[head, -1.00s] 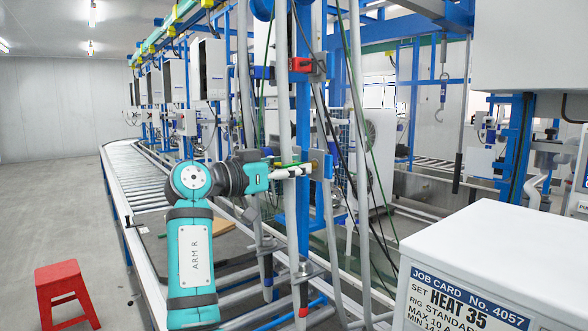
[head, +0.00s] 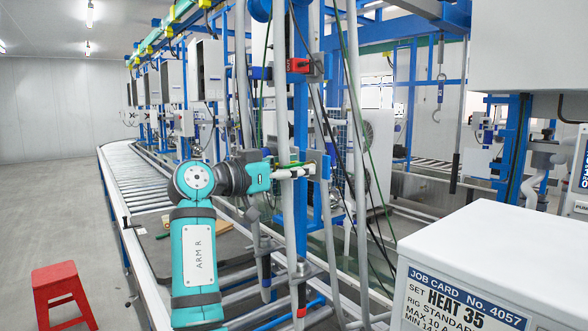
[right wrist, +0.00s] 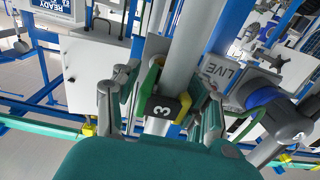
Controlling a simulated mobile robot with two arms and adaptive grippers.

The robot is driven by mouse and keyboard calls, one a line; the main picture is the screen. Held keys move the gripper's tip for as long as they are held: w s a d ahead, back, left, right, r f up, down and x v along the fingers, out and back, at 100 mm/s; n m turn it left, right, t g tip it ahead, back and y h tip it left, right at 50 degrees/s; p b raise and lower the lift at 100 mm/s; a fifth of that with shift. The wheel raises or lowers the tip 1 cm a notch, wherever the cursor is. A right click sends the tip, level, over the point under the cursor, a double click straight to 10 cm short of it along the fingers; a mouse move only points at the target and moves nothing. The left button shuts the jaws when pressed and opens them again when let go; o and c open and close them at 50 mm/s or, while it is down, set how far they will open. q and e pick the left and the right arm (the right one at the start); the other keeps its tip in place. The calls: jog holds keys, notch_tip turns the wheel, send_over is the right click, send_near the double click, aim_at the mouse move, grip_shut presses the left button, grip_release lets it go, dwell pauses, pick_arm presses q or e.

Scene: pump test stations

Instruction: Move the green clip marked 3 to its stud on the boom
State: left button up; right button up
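The clip marked 3 (right wrist: 161,104) shows in the right wrist view as a black block with a white 3, with green and yellow parts beside it. It sits against a grey upright pole (right wrist: 184,50). My right gripper (right wrist: 165,100) has one finger on each side of the clip. A gap shows at the right finger, so it looks open around the clip, not closed on it. In the head view my right gripper (head: 292,172) is at the pole, and the clip is mostly hidden by the fingers. The stud cannot be made out. My left gripper is not in view.
Hoses and cables hang close to the right gripper. A blue post (head: 301,120) with a red fitting (head: 298,65) stands beside it. A roller conveyor (head: 135,175) runs back at left. A job card box (head: 500,260) stands at front right. A red stool (head: 62,292) is on open floor.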

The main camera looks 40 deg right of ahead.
jog(key=shift+o, duration=0.3)
jog(key=w+a, duration=0.1)
jog(key=a, duration=1.1)
jog(key=shift+w, duration=0.1)
